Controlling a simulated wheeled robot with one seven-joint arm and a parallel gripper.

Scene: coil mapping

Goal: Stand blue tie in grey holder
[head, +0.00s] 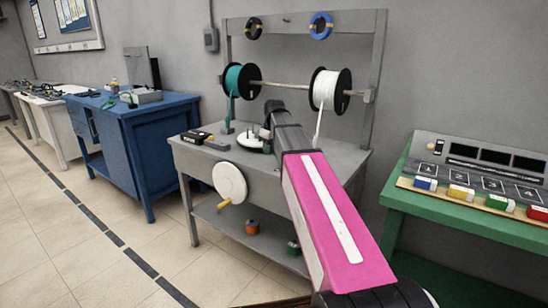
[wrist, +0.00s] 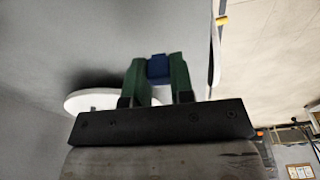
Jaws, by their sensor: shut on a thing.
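My gripper (wrist: 156,62) is shut on a small blue block, the blue tie (wrist: 158,70), which sits between its two green fingers in the wrist view. In the head view my arm reaches over the grey bench, and the fingers and the tie are mostly hidden behind it. A round white plate (head: 252,146) with small upright pegs lies on the bench beside the end of my arm. A white disc edge (wrist: 85,100) shows left of the fingers in the wrist view. I cannot pick out the grey holder for sure.
Teal (head: 236,80) and white (head: 325,88) spools hang on a rod over the bench, strands trailing down. A white crank disc (head: 230,182) stands at the bench front. A dark box (head: 203,141) lies at left. A green table (head: 465,220) with colored blocks stands at right.

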